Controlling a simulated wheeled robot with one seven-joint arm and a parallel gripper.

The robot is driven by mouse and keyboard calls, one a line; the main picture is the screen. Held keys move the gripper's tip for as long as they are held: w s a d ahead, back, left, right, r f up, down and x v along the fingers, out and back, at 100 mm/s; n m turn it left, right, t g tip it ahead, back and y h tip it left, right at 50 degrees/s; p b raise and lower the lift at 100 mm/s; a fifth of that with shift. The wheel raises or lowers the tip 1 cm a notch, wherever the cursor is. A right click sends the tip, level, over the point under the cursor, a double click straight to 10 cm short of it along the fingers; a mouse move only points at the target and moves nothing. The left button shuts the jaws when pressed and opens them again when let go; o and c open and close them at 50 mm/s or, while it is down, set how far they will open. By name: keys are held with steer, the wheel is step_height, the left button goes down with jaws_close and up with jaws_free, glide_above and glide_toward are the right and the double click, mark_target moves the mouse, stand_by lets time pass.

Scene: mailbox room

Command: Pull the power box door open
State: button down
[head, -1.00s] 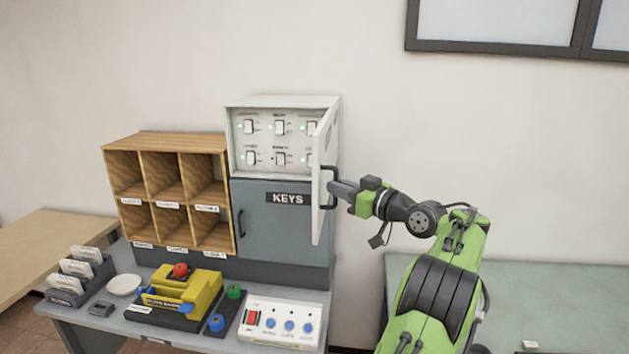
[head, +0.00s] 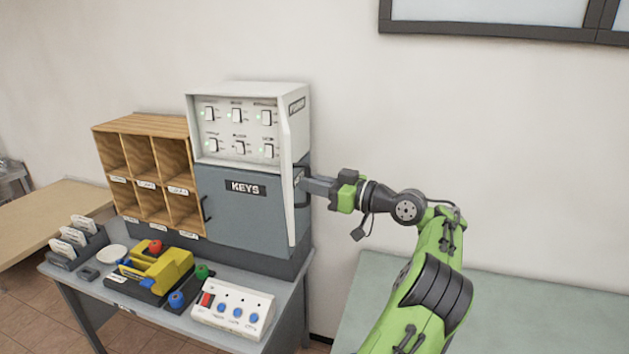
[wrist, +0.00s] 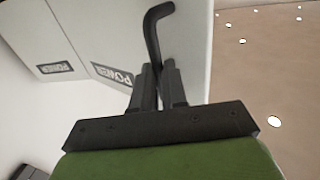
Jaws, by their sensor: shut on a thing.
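The white power box (head: 248,95) stands on top of the grey keys cabinet, with its switch panel (head: 238,130) fully in view. Its door (head: 290,215) stands wide open at the right side and shows nearly edge-on in the head view. In the wrist view the door (wrist: 105,30) carries a POWER label. My gripper (head: 304,184) is shut on the dark door handle, at the right of the door. In the wrist view my gripper's fingers (wrist: 160,85) close around the lower part of the bent handle (wrist: 153,30).
The grey keys cabinet (head: 240,208) and wooden pigeonholes (head: 150,125) are left of the door. A desk below holds a white button panel (head: 233,308), a yellow device (head: 160,268) and card holders. A greenish table (head: 365,300) is at right.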

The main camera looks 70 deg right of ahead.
steer(key=shift+w+d+r, duration=0.1)
steer(key=shift+w+r, duration=0.05)
steer(key=shift+r, duration=0.05)
steer(key=c, duration=1.5)
jaws_free()
steer(key=shift+d, duration=0.1)
steer(key=o, duration=0.3)
steer(key=shift+w+d+f, duration=0.35)
steer(key=shift+d, duration=0.1)
steer(key=shift+o, duration=0.2)
steer(key=s+a+p, duration=0.1)
steer(key=s+p, duration=0.1)
steer(key=s, duration=0.6)
steer(key=s+a+p, duration=0.2)
steer(key=s, duration=0.5)
steer(key=shift+s+a, duration=0.3)
steer(key=shift+s, duration=0.1)
